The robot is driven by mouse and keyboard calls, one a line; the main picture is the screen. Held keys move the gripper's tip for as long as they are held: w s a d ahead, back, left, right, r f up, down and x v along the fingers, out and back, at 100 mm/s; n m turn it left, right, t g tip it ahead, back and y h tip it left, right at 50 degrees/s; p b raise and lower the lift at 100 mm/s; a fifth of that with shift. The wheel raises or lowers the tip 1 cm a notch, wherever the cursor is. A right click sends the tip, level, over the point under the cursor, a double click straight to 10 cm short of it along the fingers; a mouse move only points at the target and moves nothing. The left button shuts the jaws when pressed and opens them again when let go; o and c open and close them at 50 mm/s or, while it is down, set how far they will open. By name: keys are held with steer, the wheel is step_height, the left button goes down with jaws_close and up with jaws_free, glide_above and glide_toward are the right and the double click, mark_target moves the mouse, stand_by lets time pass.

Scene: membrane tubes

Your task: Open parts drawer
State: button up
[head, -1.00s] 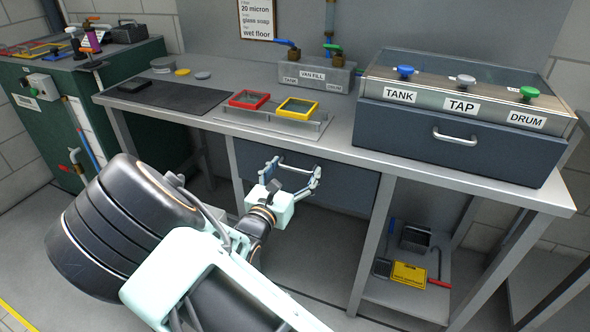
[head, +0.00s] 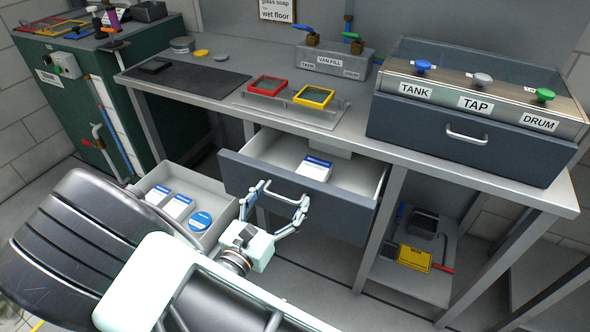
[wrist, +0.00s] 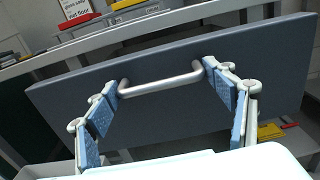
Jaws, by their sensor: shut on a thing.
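The dark blue-grey drawer (head: 340,218) under the bench stands pulled out, with its pale inside showing. Its front fills much of the wrist view (wrist: 272,72). A white box with a blue top (head: 315,168) lies in it. A silver bar handle (head: 287,195) is on the drawer front. My gripper (head: 283,195) is shut on this handle, one blue-padded finger at each end of the bar. The handle also shows between the fingers (wrist: 160,80) in the wrist view. The drawer's labels, if any, are not visible.
A grey open compartment (head: 218,222) holding white-and-blue boxes and a round blue tin is left of the drawer, close to my arm. A bench leg (head: 378,230) stands at the right. A lower shelf (head: 400,285) holds a yellow sign. Another closed drawer (head: 420,130) is on the bench.

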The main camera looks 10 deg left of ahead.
steer(key=p+v, duration=0.1)
steer(key=v, duration=1.4)
steer(key=shift+p, duration=0.4)
steer(key=shift+s+d, duration=0.1)
steer(key=shift+d, duration=0.05)
steer(key=o, duration=1.4)
steer(key=v, duration=1.2)
steer(key=shift+r, duration=0.1)
